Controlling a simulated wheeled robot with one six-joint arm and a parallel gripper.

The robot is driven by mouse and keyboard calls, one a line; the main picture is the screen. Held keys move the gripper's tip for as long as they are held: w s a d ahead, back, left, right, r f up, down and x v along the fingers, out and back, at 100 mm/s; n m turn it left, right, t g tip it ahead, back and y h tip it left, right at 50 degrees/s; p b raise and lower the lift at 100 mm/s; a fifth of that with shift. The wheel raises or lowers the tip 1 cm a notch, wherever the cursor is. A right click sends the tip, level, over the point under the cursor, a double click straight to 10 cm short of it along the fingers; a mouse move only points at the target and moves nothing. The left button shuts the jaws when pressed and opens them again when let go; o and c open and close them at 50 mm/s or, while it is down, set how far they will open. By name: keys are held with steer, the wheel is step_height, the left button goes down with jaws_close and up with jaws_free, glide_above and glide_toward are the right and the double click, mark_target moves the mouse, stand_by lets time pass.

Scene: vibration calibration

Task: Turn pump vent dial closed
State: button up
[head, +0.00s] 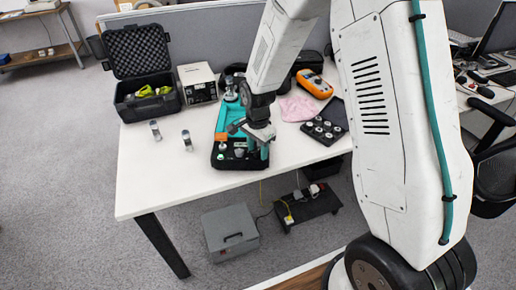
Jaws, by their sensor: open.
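A teal and black tray or case (222,124) lies on the white table, with small fittings in its front part. The pump seems to be among the items there, but I cannot single out its vent dial at this size. My gripper (250,146) points down over the front right part of the tray, open. My arm and gripper hide part of the tray, and I cannot tell whether the fingers touch anything or stand around the dial.
An open black case (136,60) with yellow-green items and a beige instrument box (197,84) stand behind left. Two small metal cylinders (187,140) stand left of the tray. An orange meter (314,83), pink cloth (297,108) and black block (324,130) lie right. The table's front left is clear.

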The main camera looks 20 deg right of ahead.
steer(key=shift+f, duration=0.1)
steer(key=shift+c, duration=0.4)
steer(key=c, duration=0.9)
steer(key=shift+d, duration=0.1)
